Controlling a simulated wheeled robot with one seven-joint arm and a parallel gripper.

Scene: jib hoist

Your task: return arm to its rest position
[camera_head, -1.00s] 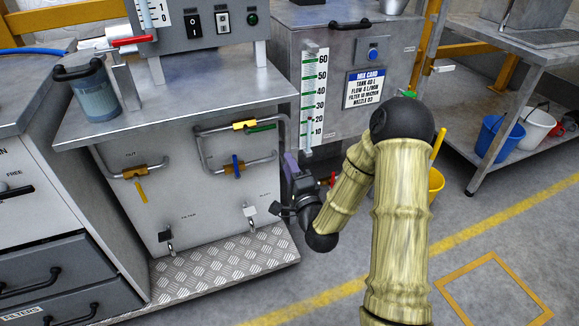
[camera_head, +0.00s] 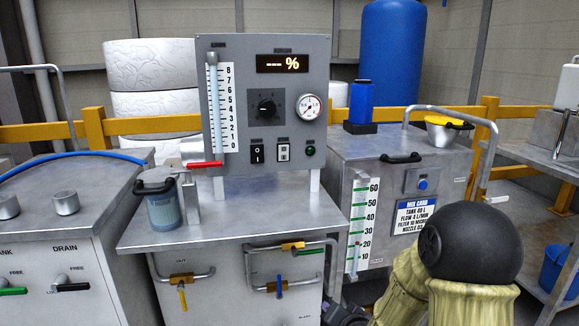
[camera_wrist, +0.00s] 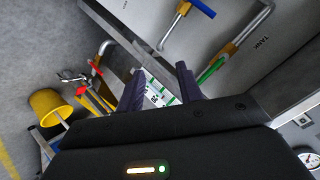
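My arm shows at the lower right of the head view, with its dark elbow joint (camera_head: 470,243) in front of the mix tank. The arm is bent, and its forearm runs down and left. Only a dark part of the wrist shows at the bottom edge there; the fingertips are out of that view. In the wrist view my gripper (camera_wrist: 160,86) has its two purple fingers spread apart. I see nothing held between them; a white scale with green marks shows beyond the gap.
A steel bench (camera_head: 220,232) carries a control panel (camera_head: 235,100) and a filter jar (camera_head: 163,207). The mix tank (camera_head: 400,150) stands to its right. Pipes with a blue-handled valve (camera_wrist: 198,7) lie near the gripper. A yellow bucket (camera_wrist: 48,106) stands on the floor.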

